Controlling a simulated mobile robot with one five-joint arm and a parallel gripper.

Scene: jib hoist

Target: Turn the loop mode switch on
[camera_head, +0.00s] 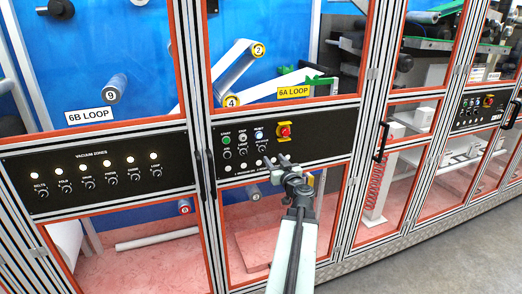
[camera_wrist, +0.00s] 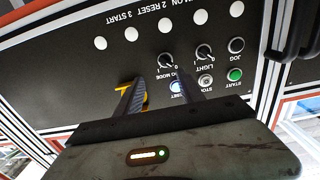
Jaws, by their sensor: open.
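The loop mode switch (camera_wrist: 165,61) is a small black rotary knob on a black control panel. It appears upside down in the wrist view, above the reset button (camera_wrist: 177,87), with its label partly hidden by my gripper. In the head view the switch (camera_head: 260,148) is the rightmost of three knobs under the button row. I cannot tell its setting for sure. My gripper (camera_wrist: 160,80) is open and empty. Its two fingers reach toward the panel, one on each side of the switch's column in the wrist view. In the head view my gripper (camera_head: 277,160) is just below right of the switch.
The light knob (camera_wrist: 204,52) and jog knob (camera_wrist: 236,46) sit beside the switch. The start button (camera_wrist: 235,75) and stop button (camera_wrist: 205,80) are close. A red emergency stop (camera_head: 284,130) on yellow is right of the knobs. A vacuum zones panel (camera_head: 95,168) stands left.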

